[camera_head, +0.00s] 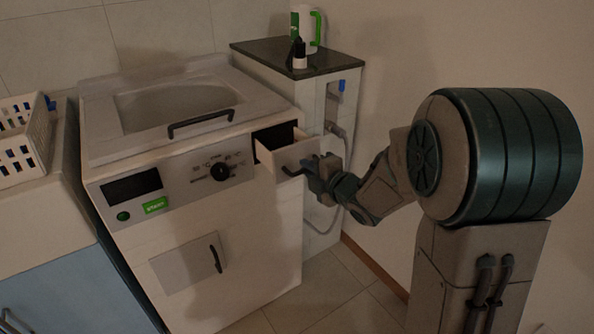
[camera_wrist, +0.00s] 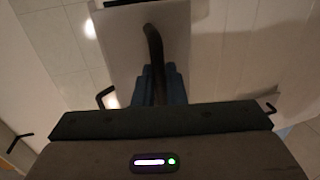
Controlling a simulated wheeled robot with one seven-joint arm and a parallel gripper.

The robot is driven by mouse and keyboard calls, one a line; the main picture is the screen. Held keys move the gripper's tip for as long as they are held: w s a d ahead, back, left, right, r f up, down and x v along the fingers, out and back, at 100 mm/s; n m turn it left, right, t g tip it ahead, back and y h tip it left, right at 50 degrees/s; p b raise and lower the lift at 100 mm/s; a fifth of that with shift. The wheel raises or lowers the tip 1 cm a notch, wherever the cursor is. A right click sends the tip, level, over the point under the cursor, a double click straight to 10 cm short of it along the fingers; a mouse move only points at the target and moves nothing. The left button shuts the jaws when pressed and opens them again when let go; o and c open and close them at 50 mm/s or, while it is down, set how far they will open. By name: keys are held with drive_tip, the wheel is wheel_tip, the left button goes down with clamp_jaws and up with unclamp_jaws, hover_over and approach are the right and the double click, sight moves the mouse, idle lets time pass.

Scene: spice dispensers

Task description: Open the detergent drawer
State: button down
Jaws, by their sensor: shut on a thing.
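The detergent drawer (camera_head: 287,153) is at the upper right of the washing machine's front (camera_head: 225,255) in the head view. It stands pulled out, with a dark gap visible behind its front. Its front panel also shows in the wrist view (camera_wrist: 150,38), with a dark bar handle (camera_wrist: 153,45) running down from it. My gripper (camera_head: 312,172) is at the drawer's handle, right of the panel. In the wrist view my blue gripper fingers (camera_wrist: 162,85) are closed around the lower part of the handle. The fingertips' exact contact is partly hidden.
A dark-topped cabinet (camera_head: 290,52) with a white and green container (camera_head: 306,27) and a small bottle (camera_head: 299,54) stands behind right. A pipe and tap (camera_head: 338,130) are beside the machine. A white basket (camera_head: 22,140) is at left.

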drive_tip(key=shift+s+d, duration=0.2)
drive_tip(key=shift+s, duration=0.1)
drive_tip(key=c, duration=1.6)
unclamp_jaws()
drive_tip(key=shift+c, duration=0.2)
drive_tip(key=b+v, duration=0.1)
drive_tip(key=v, duration=1.2)
drive_tip(key=shift+s+d, duration=0.2)
drive_tip(key=shift+s, duration=0.1)
drive_tip(key=shift+r, duration=0.2)
